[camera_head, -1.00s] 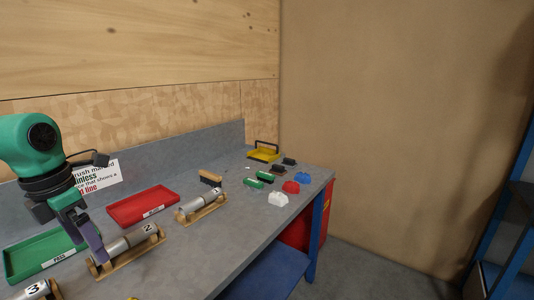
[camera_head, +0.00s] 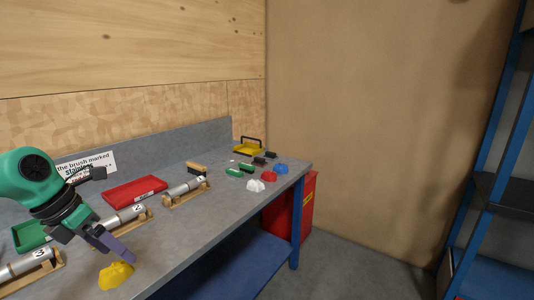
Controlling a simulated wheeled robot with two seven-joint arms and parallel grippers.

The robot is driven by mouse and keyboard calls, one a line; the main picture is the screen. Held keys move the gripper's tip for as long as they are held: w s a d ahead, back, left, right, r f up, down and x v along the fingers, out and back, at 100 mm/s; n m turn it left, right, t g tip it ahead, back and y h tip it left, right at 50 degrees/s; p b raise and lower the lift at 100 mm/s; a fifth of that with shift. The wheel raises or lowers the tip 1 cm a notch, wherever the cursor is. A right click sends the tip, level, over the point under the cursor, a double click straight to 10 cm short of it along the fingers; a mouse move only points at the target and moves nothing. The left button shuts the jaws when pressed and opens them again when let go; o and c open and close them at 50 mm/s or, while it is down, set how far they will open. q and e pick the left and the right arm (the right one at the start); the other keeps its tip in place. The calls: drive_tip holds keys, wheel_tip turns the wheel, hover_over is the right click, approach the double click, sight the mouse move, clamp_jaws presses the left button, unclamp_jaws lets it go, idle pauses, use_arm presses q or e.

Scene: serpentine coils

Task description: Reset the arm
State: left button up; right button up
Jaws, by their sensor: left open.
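My left arm, green and black, comes in from the left. Its gripper (camera_head: 128,256) has purple fingers pointing down and right, close to a crumpled yellow cloth-like lump (camera_head: 115,275) at the bench's front edge. The gripper looks empty; I cannot tell if it touches the lump. Metal cylinders marked 1 (camera_head: 183,189), 2 (camera_head: 122,219) and 3 (camera_head: 26,262) lie on wooden cradles on the grey bench (camera_head: 205,222). My right gripper is out of view.
A red tray (camera_head: 135,193) and a partly hidden green tray (camera_head: 30,236) lie behind the cylinders. A brush (camera_head: 197,168), a yellow tray (camera_head: 248,149), and white (camera_head: 256,186), red (camera_head: 270,176) and blue (camera_head: 281,168) lumps sit further back. Blue shelving (camera_head: 485,190) stands right.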

use_arm(q)
drive_tip(key=w+d+f+n+t+h, duration=0.4)
drive_tip(key=w+d+n+t+h, duration=0.1)
drive_tip(key=w+d+n+t, duration=0.15)
drive_tip(key=a+f+n+t+y, duration=0.6)
drive_tip(key=a+f+n+y, duration=0.15)
drive_tip(key=n, duration=1.05)
drive_tip(key=s+d+f+n+g+y, duration=0.25)
drive_tip(key=s+f+n+g, duration=0.35)
drive_tip(key=s+f+n, duration=0.5)
drive_tip(key=s+d+f+n+g+h, duration=0.25)
drive_tip(key=s+d+f+g, duration=0.4)
drive_tip(key=s, duration=0.35)
drive_tip(key=s+f+b, duration=0.3)
drive_tip(key=f+b, duration=0.1)
drive_tip(key=f, duration=2.2)
drive_tip(key=s+a+f+g+b, duration=0.2)
drive_tip(key=s+f, duration=1.5)
drive_tip(key=shift+a+f+y, duration=0.15)
drive_tip(key=shift+y, duration=0.2)
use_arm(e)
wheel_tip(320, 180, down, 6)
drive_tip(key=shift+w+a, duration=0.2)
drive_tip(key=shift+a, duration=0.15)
